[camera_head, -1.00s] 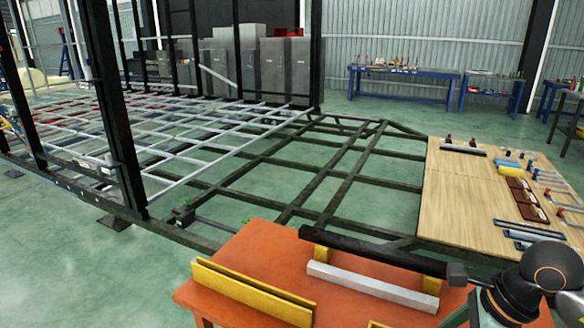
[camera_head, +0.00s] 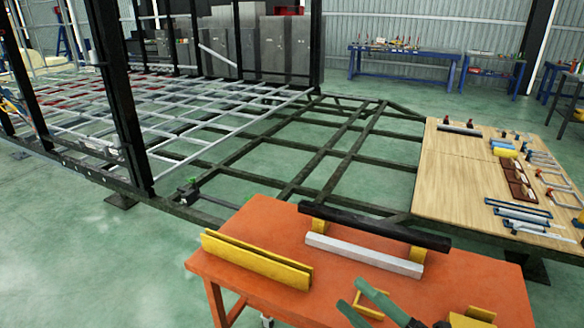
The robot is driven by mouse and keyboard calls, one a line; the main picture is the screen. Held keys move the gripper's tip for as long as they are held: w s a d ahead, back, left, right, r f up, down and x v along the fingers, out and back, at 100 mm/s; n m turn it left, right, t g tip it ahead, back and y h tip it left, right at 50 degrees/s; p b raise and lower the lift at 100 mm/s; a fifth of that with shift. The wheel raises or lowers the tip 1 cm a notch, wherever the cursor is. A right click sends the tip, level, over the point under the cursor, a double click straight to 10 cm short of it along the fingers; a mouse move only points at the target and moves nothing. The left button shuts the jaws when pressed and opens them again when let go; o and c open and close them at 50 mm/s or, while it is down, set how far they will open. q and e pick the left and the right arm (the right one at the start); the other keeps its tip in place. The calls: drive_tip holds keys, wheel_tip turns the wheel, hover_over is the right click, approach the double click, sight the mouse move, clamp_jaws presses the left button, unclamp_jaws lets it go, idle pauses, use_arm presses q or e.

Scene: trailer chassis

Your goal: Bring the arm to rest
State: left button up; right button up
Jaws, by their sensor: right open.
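My right gripper (camera_head: 349,293) is at the bottom edge, right of the middle, with two green fingers spread apart and nothing between them. It shows over the front part of the orange table (camera_head: 228,268); its height above the top is hard to tell. Most of my right arm is out of the picture. My left gripper is not in view.
On the orange table are a black bar (camera_head: 375,227) on yellow supports, a grey bar (camera_head: 363,256), a yellow channel (camera_head: 255,262) and a small yellow bracket (camera_head: 370,306). Behind are a wooden board with tools (camera_head: 455,185) and the dark chassis frame (camera_head: 285,190). Green floor is free at left.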

drive_tip(key=s+d+f+m+h+p, duration=0.1)
drive_tip(key=d+f+m+h, duration=0.2)
drive_tip(key=f+m+h, duration=0.45)
drive_tip(key=s+d+f+m+h, duration=0.2)
drive_tip(key=d+f+m+h, duration=0.15)
drive_tip(key=f+m, duration=0.6)
drive_tip(key=s+f+m+g+h+p, duration=0.1)
drive_tip(key=s+f+m+g, duration=0.3)
drive_tip(key=s+f, duration=0.5)
drive_tip(key=shift+s+a+f+m+g+h, duration=0.25)
drive_tip(key=shift+s+f+m+g+h, duration=0.15)
drive_tip(key=shift+m+h, duration=0.3)
